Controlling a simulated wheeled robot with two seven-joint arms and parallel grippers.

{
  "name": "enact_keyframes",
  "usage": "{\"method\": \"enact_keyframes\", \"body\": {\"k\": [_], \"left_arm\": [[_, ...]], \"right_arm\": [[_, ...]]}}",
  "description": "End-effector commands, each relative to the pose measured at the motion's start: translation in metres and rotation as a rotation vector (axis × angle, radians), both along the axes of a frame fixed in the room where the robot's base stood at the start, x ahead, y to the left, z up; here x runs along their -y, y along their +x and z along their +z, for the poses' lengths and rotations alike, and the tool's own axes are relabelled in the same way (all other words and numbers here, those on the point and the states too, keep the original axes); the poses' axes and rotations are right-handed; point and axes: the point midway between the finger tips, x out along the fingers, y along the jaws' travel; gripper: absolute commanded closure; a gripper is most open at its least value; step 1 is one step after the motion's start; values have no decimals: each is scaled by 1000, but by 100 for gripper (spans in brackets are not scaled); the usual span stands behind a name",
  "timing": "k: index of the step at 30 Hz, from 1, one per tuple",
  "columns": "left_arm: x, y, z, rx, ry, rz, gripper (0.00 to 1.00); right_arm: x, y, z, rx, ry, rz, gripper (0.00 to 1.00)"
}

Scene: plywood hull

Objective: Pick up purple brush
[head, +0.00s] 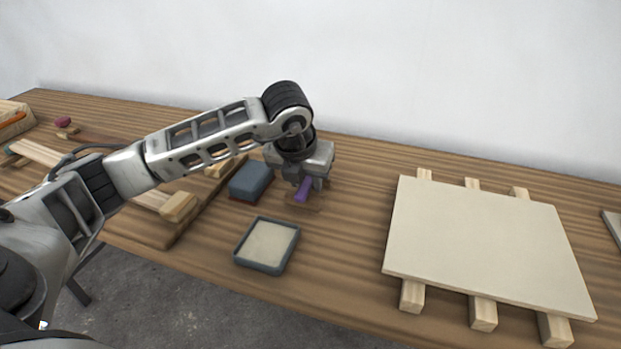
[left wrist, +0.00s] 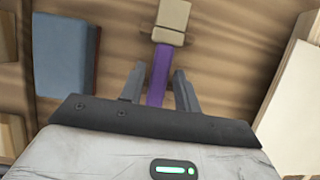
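The purple brush (head: 304,189) lies on the workbench below my left gripper in the head view. In the left wrist view its purple handle (left wrist: 160,72) runs between the two fingers, and a tan head (left wrist: 171,18) shows beyond them. My left gripper (head: 307,184) points down over the handle. In the left wrist view the fingers of the left gripper (left wrist: 159,84) stand on either side of the handle, with a narrow gap visible at least on the right. Whether the fingers touch it is hard to tell. My right gripper is not in view.
A blue block (head: 250,180) sits just left of the brush. A grey tray with pale filling (head: 240,259) lies in front. A pale board (head: 485,240) rests on wooden strips to the right. Wooden pieces (head: 180,207) lie left. The bench between tray and board is clear.

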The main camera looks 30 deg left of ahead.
Motion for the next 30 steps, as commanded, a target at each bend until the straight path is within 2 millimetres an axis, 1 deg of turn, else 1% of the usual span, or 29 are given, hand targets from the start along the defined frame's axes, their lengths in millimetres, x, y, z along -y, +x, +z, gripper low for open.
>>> {"method": "enact_keyframes", "body": {"k": [1, 3, 13, 18, 19, 23, 24, 26, 30], "left_arm": [[0, 0, 0, 0, 0, 0, 82], [0, 0, 0, 0, 0, 0, 100], [0, 0, 1, 0, 0, 0, 100], [0, 0, 9, 0, 0, 0, 100], [0, 1, 10, 3, -1, 1, 100], [0, 2, 33, 8, -1, 0, 100], [1, -3, 43, 8, 0, -3, 100], [4, -16, 57, 8, 2, -4, 100], [12, -44, 92, 9, 1, -4, 100]], "right_arm": [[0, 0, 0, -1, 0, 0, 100], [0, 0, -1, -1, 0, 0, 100], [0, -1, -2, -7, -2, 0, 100], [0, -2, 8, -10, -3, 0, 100], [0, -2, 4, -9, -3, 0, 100], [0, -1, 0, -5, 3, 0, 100], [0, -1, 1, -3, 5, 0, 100], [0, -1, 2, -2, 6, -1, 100], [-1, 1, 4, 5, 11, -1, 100]]}}
